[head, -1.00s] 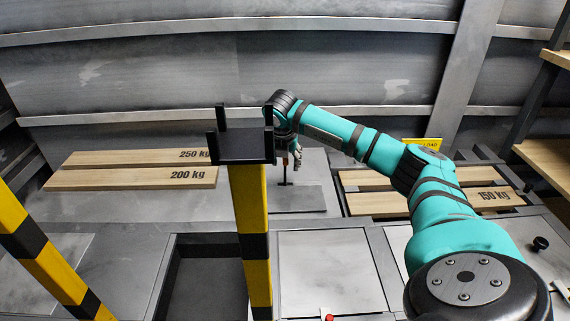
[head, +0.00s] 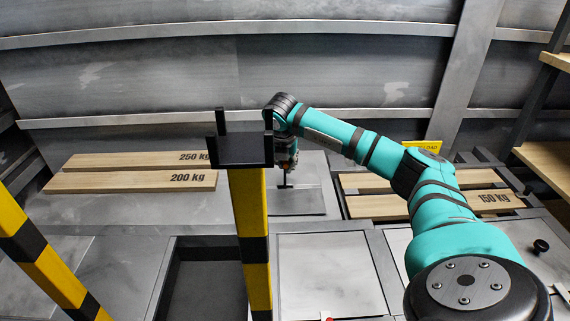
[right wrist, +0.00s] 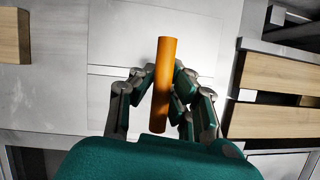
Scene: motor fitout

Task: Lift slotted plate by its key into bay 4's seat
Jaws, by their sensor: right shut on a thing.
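My right gripper (right wrist: 160,95) is shut on the orange cylindrical handle of the key (right wrist: 162,85), seen in the right wrist view. In the head view the gripper (head: 290,157) is partly hidden behind a striped post. The key's dark stem (head: 285,180) shows below it, with its foot at the far edge of a dark grey plate (head: 300,203). I take this for the slotted plate; I cannot make out its slot or whether it touches the surface below. Bay 4 cannot be identified by any label. My left gripper is not in view.
A yellow-black post (head: 249,215) with a black forked top (head: 242,150) stands in front of the gripper. Boards marked 250 kg (head: 140,160) and 200 kg (head: 130,181) lie left. A 150 kg board (head: 470,203) lies right. A dark open recess (head: 205,280) is at front.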

